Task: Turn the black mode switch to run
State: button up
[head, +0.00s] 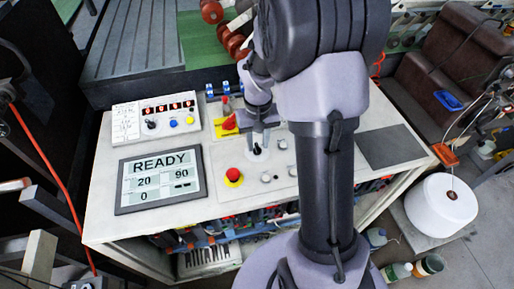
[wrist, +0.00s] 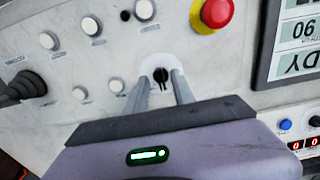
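The black mode switch (wrist: 161,75) is a small dark knob on a white round plate on the light panel, in the upper middle of the wrist view. In the head view it shows as a dark spot (head: 257,149) below my gripper. My gripper (wrist: 163,82) is open. Its two grey fingers stand on either side of the knob, with a visible gap to it on each side. In the head view my gripper (head: 258,140) points down at the panel. The switch's markings are too small to read.
A red emergency button (head: 234,175) on yellow sits left of the switch in the head view. White round buttons (wrist: 215,12) and a black joystick (wrist: 22,88) are close by in the wrist view. A screen (head: 161,179) reads READY. A red switch (head: 229,123) sits on yellow behind.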

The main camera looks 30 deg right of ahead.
jog(key=shift+f, duration=0.8)
jog(key=shift+c, duration=0.2)
grip_shut()
jog(key=m+b, duration=0.1)
jog(key=m, duration=0.3)
jog(key=shift+w+a+m, duration=0.1)
jog(key=shift+m, duration=0.3)
jog(key=shift+a+m+b, duration=0.1)
jog(key=shift+m+b, duration=0.65)
jog(key=shift+m, duration=1.35)
jog(key=shift+w, duration=0.1)
